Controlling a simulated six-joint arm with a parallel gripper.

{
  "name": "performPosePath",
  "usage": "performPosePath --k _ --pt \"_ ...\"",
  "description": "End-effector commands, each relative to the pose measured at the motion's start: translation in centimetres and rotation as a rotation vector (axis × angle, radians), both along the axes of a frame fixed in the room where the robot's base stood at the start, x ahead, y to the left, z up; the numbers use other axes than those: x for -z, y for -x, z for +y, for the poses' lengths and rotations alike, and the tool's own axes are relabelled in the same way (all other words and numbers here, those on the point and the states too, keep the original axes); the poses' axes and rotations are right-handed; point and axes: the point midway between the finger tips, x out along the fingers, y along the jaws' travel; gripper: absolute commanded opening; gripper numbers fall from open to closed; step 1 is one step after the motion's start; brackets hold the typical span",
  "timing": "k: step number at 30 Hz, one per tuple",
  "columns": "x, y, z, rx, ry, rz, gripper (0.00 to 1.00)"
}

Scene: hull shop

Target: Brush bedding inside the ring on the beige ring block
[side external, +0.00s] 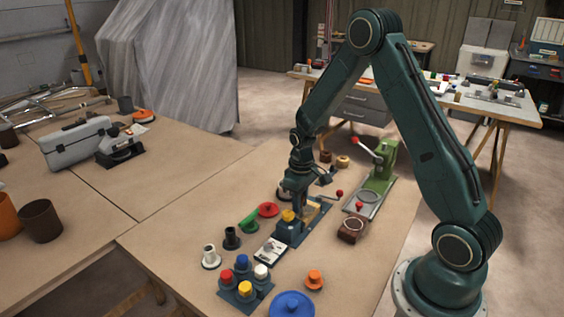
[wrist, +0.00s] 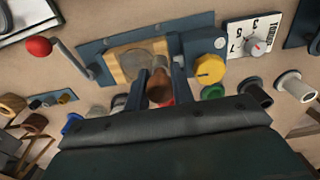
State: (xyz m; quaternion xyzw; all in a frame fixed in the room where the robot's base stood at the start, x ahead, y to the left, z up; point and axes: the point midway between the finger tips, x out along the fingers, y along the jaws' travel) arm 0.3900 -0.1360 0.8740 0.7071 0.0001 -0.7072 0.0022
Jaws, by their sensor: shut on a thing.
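The beige ring block (wrist: 124,64) sits on a blue-grey fixture (wrist: 93,55) in the wrist view, with a round grey face in its middle. My gripper (wrist: 161,76) is shut on a short brown round thing, seemingly the brush (wrist: 159,90), and holds it in front of the block. The brush's far end is hidden, so I cannot tell whether it touches the ring. In the side view my gripper (side external: 294,198) is low over the fixture (side external: 288,234), beside its yellow knob (side external: 288,215); the beige block (side external: 314,211) is partly covered.
A red-balled lever (wrist: 39,47) stands at the fixture's end. A numbered dial plate (side external: 270,251) is in front of the fixture. A green press (side external: 380,172) and a brown block (side external: 352,229) stand to the right. Several coloured knobs and spools crowd the front left.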

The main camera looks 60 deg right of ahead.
Motion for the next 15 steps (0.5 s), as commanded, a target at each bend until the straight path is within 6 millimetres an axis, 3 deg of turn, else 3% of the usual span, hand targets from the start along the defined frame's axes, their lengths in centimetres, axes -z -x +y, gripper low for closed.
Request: performPosePath --k 1,15 --pt "0.0 -0.6 -0.1 0.000 0.001 -0.003 0.01" --pt "0.0 -0.4 -4.6 0.004 0.001 -0.002 0.01"
